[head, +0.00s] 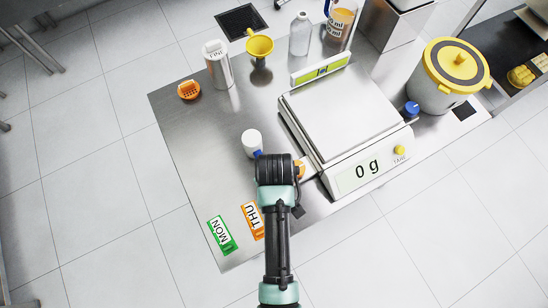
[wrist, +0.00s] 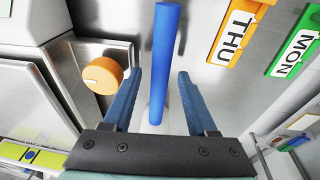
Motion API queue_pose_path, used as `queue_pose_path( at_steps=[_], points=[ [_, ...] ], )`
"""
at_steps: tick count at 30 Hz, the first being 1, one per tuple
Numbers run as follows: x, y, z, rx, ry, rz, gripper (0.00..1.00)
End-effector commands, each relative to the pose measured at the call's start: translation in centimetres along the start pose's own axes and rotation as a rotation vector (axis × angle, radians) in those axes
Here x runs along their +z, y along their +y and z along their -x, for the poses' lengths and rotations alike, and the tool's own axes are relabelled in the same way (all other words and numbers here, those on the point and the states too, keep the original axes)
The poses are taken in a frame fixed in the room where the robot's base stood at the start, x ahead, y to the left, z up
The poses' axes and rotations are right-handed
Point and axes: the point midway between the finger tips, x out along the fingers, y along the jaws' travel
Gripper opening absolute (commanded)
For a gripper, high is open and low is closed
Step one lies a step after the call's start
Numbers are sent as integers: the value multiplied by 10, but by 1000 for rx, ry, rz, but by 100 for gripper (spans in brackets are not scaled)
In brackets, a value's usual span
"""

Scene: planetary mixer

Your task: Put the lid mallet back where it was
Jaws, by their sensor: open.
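The lid mallet has a blue handle (wrist: 162,60) and, in the head view, a white head (head: 252,142) on the steel table left of the scale. Most of the handle is hidden behind my gripper in the head view; only a bit of blue shows below the white head. My gripper (wrist: 158,73) is open over the table, with the blue handle showing between its two blue fingers in the wrist view. A gap shows on each side of the handle. I cannot tell whether the fingers are down at its height.
An orange knob (wrist: 103,75) is close beside my gripper. The scale (head: 345,125) reads 0 g. MON (head: 222,235) and THU (head: 254,219) tags lie at the front left. The table's left middle is clear.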

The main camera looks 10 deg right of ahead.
Motion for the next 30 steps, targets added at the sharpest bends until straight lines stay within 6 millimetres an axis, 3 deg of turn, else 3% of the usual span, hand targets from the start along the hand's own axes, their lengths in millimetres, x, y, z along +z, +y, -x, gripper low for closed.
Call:
queue_pose_path(
  at_steps=[8,22,30],
  points=[
    [-1,0,10,1,2,0,58],
    [-1,1,96,2,4,0,58],
    [0,0,120,0,0,0,58]
  ],
)
